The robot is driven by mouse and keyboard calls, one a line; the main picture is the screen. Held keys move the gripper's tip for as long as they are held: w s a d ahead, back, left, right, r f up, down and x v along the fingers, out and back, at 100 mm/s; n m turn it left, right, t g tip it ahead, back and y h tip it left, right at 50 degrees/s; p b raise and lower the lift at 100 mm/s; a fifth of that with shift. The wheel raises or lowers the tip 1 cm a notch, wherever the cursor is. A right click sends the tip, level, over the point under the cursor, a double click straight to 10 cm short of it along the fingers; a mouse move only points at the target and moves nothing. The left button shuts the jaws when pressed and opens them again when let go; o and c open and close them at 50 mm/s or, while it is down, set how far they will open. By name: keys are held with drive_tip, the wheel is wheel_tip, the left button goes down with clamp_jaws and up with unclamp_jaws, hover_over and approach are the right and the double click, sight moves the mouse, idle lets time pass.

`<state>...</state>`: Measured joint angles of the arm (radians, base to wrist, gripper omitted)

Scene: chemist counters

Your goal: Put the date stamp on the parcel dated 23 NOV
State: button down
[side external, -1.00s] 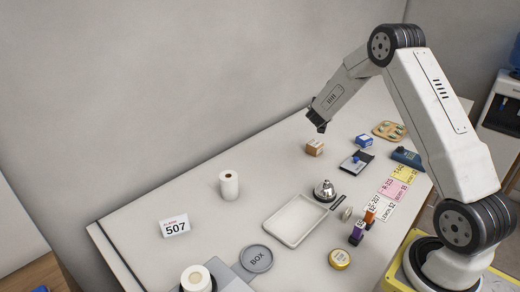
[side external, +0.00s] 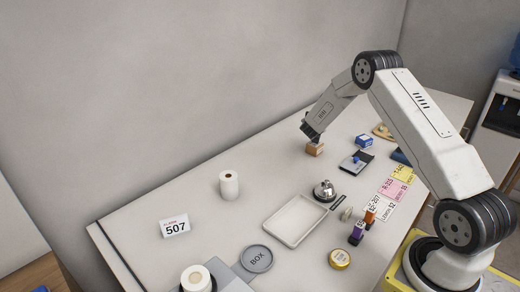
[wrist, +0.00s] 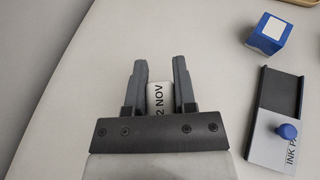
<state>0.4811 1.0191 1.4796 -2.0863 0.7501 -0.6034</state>
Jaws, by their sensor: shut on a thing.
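My gripper (side external: 315,143) is low over the counter and shut on a small tan block (side external: 315,150). In the wrist view my fingers (wrist: 155,78) lie on both sides of its pale top (wrist: 160,97), which reads "2 NOV"; a part before the 2 may be hidden by my gripper. The block appears to rest on the counter. A flat dark pad (side external: 356,161) lettered "INK PA", its end cut off, lies to the right, with a round blue knob (wrist: 288,131) on it. I cannot make out a "23 NOV" label.
A blue box with a white top (side external: 364,140) stands behind the pad. Coloured cards (side external: 392,189), a bell (side external: 324,190), an empty tray (side external: 296,220) and a paper roll (side external: 229,185) are nearer the camera. The counter left of my gripper is clear.

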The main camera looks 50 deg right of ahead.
drive_tip(key=shift+f, duration=0.5)
drive_tip(key=shift+f, duration=0.15)
drive_tip(key=shift+c, duration=2.1)
unclamp_jaws()
drive_tip(key=shift+v, duration=0.85)
drive_tip(key=v, duration=1)
drive_tip(key=shift+a, duration=0.15)
drive_tip(key=shift+s, duration=0.2)
